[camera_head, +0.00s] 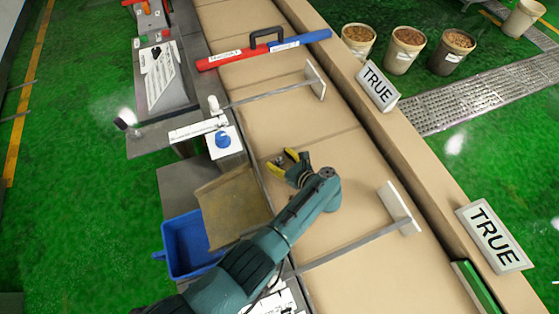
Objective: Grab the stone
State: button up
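I cannot make out a stone in this view. My gripper (279,159) has yellow and black fingers. It hangs over the beige conveyor belt (325,150), near the belt's left edge. Its fingers look spread apart, and nothing is clearly seen between them. My teal arm comes in from the bottom and covers part of the belt. Anything beneath the arm or right behind the gripper is hidden.
Two paddles, one above the gripper (316,80) and one below right (400,207), reach across the belt on rods. A tan chute (235,208) and a blue bin (180,250) stand left. A red-blue bar (225,60) crosses the belt. Buckets (403,50) stand top right.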

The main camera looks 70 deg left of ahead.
grip_shut()
